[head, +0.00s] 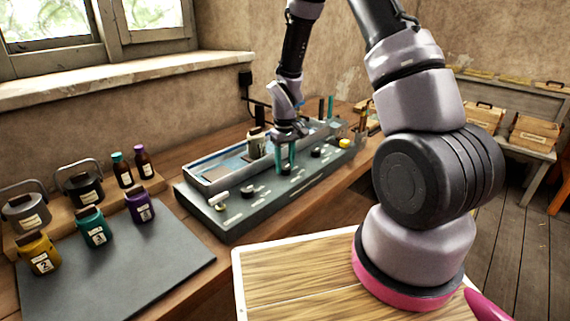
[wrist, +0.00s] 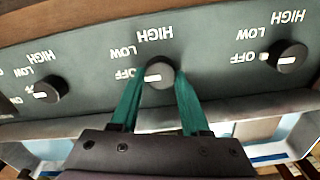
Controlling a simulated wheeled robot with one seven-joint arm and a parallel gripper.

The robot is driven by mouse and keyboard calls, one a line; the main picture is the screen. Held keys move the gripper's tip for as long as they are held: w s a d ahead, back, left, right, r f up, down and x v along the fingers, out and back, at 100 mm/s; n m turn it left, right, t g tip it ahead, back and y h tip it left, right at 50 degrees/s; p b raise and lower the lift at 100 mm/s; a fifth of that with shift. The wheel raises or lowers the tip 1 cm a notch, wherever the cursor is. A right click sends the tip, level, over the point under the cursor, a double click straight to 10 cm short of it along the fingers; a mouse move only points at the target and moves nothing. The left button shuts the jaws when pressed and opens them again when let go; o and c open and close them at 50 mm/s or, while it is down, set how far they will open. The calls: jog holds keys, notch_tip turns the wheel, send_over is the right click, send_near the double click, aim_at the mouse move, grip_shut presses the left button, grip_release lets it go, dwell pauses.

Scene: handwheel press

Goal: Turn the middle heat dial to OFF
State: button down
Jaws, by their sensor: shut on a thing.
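The middle heat dial (wrist: 160,72) is a round black knob with a white mark, on the dark sloping front panel (wrist: 215,80). In the wrist view its mark lies towards the left, the side where the OFF label (wrist: 124,73) is printed. LOW and HIGH labels stand further round it, upside down in this view. My gripper (wrist: 159,66) has its two teal fingers on either side of the dial, shut on it. In the head view my gripper (head: 285,160) reaches down to the panel from above, and its fingers partly hide the dial (head: 286,171).
Similar black dials stand on either side, at left (wrist: 44,92) and right (wrist: 288,56) in the wrist view. Behind the panel is a long open trough (head: 205,180).

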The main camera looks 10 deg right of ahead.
aim_at(285, 166)
jog(key=shift+c, duration=1.9)
grip_release()
notch_tip(285, 166, up, 11)
jog(key=shift+f, duration=0.1)
